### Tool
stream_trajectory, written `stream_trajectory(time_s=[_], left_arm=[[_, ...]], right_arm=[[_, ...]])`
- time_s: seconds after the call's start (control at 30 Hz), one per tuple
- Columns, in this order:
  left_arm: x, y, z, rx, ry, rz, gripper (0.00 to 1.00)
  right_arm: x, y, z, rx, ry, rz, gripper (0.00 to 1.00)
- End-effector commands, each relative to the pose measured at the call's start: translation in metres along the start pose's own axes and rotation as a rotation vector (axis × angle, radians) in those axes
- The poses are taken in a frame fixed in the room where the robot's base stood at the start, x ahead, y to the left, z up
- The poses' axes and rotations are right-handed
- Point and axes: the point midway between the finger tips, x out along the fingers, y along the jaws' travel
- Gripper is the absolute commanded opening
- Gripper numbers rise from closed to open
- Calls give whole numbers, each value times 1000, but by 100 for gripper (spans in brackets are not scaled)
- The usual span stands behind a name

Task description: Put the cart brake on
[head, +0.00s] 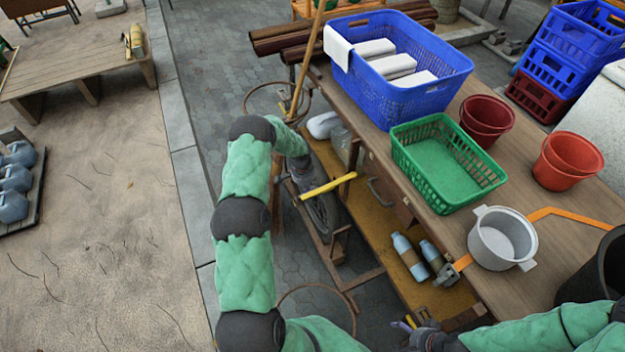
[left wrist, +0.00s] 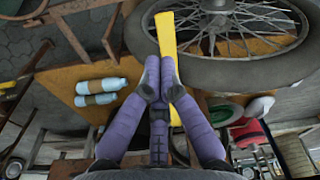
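The cart has a yellow lever (head: 328,186) beside its spoked wheel (head: 322,208). The lever also shows in the left wrist view (left wrist: 167,38), running past the tyre. My left gripper (head: 304,172) is just above the lever's near end in the head view, its fingers mostly hidden. In the left wrist view its purple fingers (left wrist: 160,75) are nearly together at the tips. The lever passes behind the right-hand finger; whether they touch is unclear. My right gripper (head: 412,325) is low by the cart's near side, partly out of view.
The cart top (head: 440,225) carries a blue basket (head: 400,100), a green basket (head: 440,195), red pots (head: 568,160) and a grey pot (head: 500,238). Two bottles (head: 409,257) lie on the lower shelf. Paving (head: 215,75) is clear left of the cart.

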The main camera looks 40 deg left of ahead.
Motion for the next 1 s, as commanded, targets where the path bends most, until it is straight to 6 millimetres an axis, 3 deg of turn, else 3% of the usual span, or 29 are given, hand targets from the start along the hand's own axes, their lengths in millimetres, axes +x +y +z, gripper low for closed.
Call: stream_trajectory(time_s=[0.37, 0.8, 1.0], left_arm=[[-6, 0, -1, 1, 1, -1, 0], [-84, 0, -1, 1, 1, -1, 0], [-109, 1, -1, 1, 0, 1, 0]], right_arm=[[1, 0, 0, 0, 0, 0, 100], [1, 0, 0, 0, 0, 0, 100], [1, 0, 0, 0, -1, 0, 100]])
